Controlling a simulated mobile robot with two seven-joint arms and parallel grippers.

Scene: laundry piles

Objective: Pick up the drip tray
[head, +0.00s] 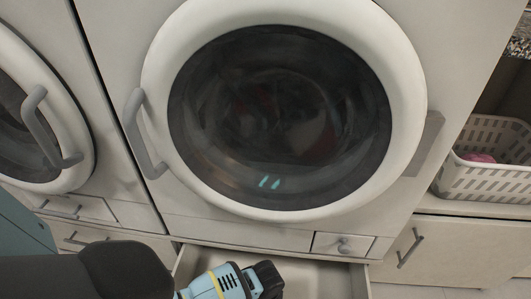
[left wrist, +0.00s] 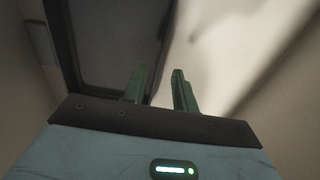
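My left arm comes in from the lower left in the head view. Its gripper (head: 268,280) is over an open, pale drawer (head: 325,276) under the washer; the fingertips cannot be made out there. In the left wrist view the two green fingers of my left gripper (left wrist: 160,88) stand apart, with no object clearly clamped between them. A dark, flat, rimmed thing (left wrist: 105,45), possibly the drip tray, lies beyond the fingers on the left, its edge running down toward the gap. Whether a finger touches it cannot be told. My right gripper is not in view.
A white front-loading washer (head: 281,207) with a shut round door fills the middle. Another washer (head: 70,125) stands at left. A white laundry basket (head: 485,182) with something pink sits on a low cabinet (head: 450,250) at right. The drawer's side walls are close to my gripper.

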